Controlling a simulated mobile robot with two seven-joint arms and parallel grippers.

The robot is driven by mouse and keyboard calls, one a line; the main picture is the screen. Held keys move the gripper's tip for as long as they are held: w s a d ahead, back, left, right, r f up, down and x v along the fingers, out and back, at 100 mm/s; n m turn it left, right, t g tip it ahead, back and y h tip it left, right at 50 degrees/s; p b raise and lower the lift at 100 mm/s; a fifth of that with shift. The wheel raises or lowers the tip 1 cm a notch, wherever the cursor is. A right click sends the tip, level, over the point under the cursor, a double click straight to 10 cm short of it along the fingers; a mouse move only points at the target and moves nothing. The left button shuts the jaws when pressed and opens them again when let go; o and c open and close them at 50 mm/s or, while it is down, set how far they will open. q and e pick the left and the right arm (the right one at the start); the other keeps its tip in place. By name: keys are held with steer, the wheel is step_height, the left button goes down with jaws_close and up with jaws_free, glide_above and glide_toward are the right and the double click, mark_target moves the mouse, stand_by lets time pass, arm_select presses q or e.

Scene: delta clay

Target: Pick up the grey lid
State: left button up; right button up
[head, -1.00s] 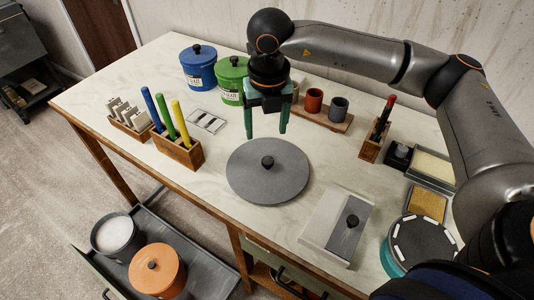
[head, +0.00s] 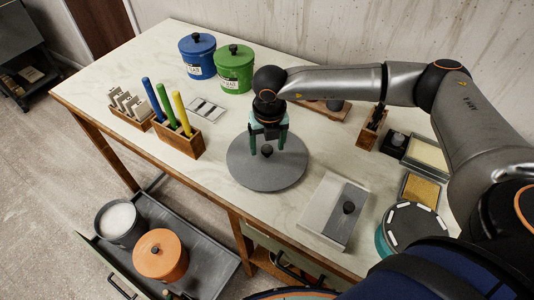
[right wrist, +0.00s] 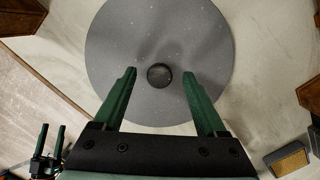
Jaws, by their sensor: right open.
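The grey lid (head: 262,178) is a flat round disc with a black knob (head: 267,151) at its middle, lying on the pale worktop. It also fills the top of the right wrist view (right wrist: 160,35), with its knob (right wrist: 159,76) between and just beyond the fingertips. My right gripper (head: 267,146) is open above the lid, its green fingers pointing down on either side of the knob; in the right wrist view it (right wrist: 160,80) is empty. I cannot tell whether the fingers touch the lid. My left gripper (right wrist: 50,140) seems to show small at the lower left of the right wrist view.
Blue (head: 198,58) and green (head: 234,70) canisters stand behind. A wooden holder with coloured sticks (head: 180,136) is left. Below, an open drawer holds a grey pot (head: 120,223) and an orange canister (head: 160,256).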

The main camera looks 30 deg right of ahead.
steer(key=shift+f, duration=0.2)
jaws_close()
stand_by(0.5)
steer(key=shift+r, duration=0.1)
